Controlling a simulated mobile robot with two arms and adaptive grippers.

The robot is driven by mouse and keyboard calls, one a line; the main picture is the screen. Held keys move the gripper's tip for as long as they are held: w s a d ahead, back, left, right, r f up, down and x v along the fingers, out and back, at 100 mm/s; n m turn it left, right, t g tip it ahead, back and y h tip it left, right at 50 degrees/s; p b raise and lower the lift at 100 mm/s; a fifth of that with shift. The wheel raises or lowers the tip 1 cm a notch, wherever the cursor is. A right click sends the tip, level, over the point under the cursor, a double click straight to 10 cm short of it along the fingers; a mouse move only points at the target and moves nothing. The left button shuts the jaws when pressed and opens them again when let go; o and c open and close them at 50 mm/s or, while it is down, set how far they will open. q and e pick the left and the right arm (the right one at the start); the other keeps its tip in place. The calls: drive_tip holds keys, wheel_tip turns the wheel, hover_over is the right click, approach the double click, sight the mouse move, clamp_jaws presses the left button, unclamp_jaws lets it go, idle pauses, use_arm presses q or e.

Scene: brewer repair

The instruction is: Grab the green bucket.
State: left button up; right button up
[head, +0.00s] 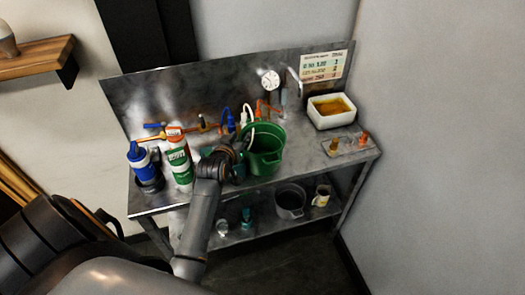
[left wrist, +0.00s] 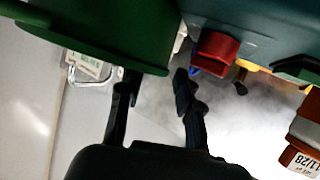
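The green bucket (head: 264,158) stands on the metal workbench, right of the middle of its front part. A white curved handle rises at its left side. My left gripper (head: 238,152) is at the bucket's left side in the head view, partly overlapping it. In the left wrist view, the bucket (left wrist: 95,35) fills the upper left, and the two black fingers of my left gripper (left wrist: 157,78) are apart. The left finger's tip overlaps the bucket's edge; whether it touches is unclear. My right gripper is not in view.
A green-and-white bottle (head: 179,160) and a blue bottle (head: 141,163) stand left of my gripper. A white tub (head: 331,121) and a small tray with orange items (head: 347,146) are to the right. A grey pot (head: 290,205) and a mug (head: 321,195) are on the lower shelf.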

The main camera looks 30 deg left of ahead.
sight(242, 136)
use_arm(q)
drive_tip(key=x, duration=0.3)
drive_tip(key=shift+w+f, duration=0.1)
drive_tip(key=shift+w, duration=0.15)
drive_tip(key=shift+s, duration=0.1)
clamp_jaws()
